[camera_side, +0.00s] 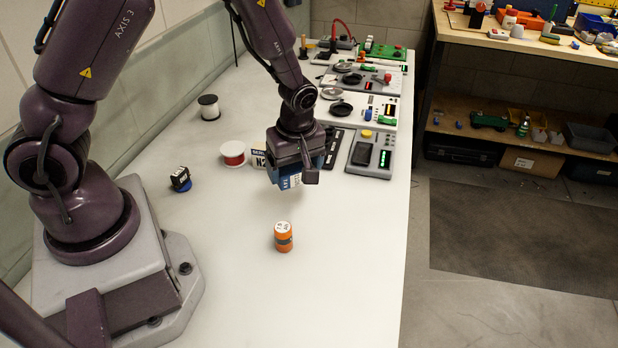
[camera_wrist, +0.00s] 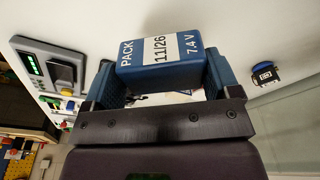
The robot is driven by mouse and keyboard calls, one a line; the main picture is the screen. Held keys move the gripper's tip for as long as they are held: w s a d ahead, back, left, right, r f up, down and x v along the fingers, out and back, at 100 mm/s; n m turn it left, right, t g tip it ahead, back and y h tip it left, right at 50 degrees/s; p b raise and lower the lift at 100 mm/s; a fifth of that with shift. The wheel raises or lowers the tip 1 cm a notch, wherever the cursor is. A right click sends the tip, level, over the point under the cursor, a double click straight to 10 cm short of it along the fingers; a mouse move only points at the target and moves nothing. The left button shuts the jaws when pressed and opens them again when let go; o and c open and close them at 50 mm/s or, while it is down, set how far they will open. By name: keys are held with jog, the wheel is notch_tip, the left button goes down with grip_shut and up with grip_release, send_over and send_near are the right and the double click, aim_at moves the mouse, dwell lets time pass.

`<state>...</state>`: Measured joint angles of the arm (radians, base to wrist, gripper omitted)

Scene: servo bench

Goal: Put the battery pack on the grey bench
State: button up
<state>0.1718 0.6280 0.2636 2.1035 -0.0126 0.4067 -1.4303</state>
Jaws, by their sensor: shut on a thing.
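The battery pack (camera_wrist: 160,62) is a blue block with a white label reading "PACK 11/26 7.4 V" in the wrist view. My gripper (camera_wrist: 162,78) is shut on it, one finger on each side. In the side view the pack (camera_side: 289,182) shows as a blue box under my gripper (camera_side: 296,172), partly hidden by the fingers. It appears to hang a little above the grey bench (camera_side: 345,255), with a faint shadow below. The bench top is pale grey and long.
An orange can (camera_side: 283,237) stands in front of the pack. A red spool (camera_side: 233,154), a white spool (camera_side: 208,107) and a small black-and-blue item (camera_side: 180,179) are to the left. A grey device with a green display (camera_side: 372,155) stands behind right. The front right bench is clear.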

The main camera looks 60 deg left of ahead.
jog(key=s+d+r, duration=0.1)
jog(key=s+r, duration=0.4)
jog(key=s, duration=0.4)
jog(key=w+d+r+m+h, duration=0.1)
jog(key=w+r+m, duration=0.1)
jog(key=w+m, duration=0.3)
jog(key=w+d+r+m+t, duration=0.1)
jog(key=w+m, duration=0.4)
jog(key=m, duration=0.7)
notch_tip(320, 180, up, 2)
jog(key=shift+d+r+t+h, duration=0.15)
jog(key=shift+d+t+h, duration=0.2)
jog(key=shift+d, duration=0.4)
